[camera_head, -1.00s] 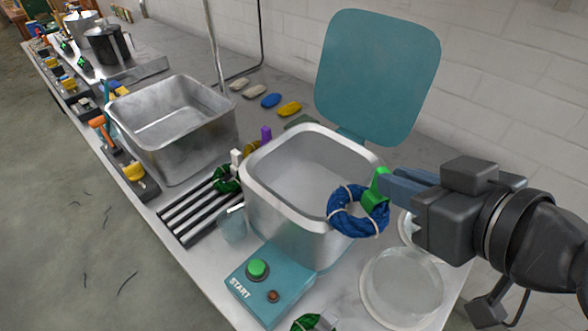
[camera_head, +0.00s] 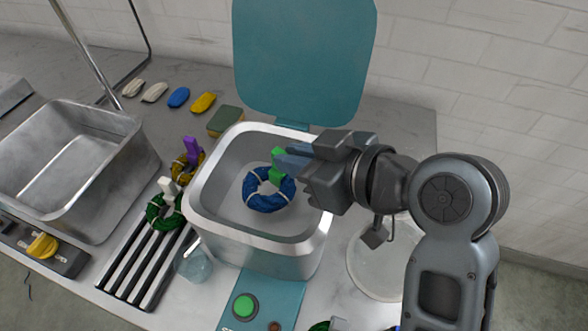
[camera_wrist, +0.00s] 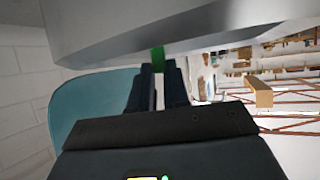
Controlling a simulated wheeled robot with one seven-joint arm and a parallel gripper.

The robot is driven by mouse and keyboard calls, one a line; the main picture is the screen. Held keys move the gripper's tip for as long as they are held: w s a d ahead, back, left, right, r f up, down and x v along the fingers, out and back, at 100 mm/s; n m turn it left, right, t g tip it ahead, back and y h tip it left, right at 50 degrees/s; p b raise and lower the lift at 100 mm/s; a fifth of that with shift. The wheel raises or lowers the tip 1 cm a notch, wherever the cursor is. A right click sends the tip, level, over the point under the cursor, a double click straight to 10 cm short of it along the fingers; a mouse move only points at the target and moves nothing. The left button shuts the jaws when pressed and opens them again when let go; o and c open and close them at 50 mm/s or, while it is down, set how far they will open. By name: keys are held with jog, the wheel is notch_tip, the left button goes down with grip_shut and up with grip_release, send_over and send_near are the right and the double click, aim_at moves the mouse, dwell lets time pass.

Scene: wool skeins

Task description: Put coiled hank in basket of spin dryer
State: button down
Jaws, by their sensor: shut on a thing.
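The coiled hank (camera_head: 268,203) is a blue ring with pale ties and a green tag (camera_head: 277,158) at its top. My gripper (camera_head: 285,163) is shut on the green tag, and the hank hangs below it. In the head view the hank appears within the opening of the spin dryer's basket (camera_head: 225,200); whether it touches the basket floor I cannot tell. The dryer's teal lid (camera_head: 303,55) stands open behind. In the wrist view the green tag (camera_wrist: 158,58) shows between the fingers; the blue coil is not visible there.
A metal sink (camera_head: 60,165) is at the left. A dark slatted rack (camera_head: 140,262) with a green hank (camera_head: 163,212) stands between sink and dryer. A green start button (camera_head: 244,306) is at the dryer's front. A clear round dish (camera_head: 375,262) lies to the right.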

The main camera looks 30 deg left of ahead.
jog(key=shift+f, duration=1.7)
jog(key=shift+f, duration=0.15)
jog(key=c, duration=1.4)
grip_release()
jog(key=shift+d+r, duration=0.15)
jog(key=shift+r, duration=0.05)
jog(key=v, duration=1.1)
jog(key=shift+d+r+b, duration=0.15)
jog(key=shift+d+b, duration=0.15)
jog(key=shift+d, duration=0.05)
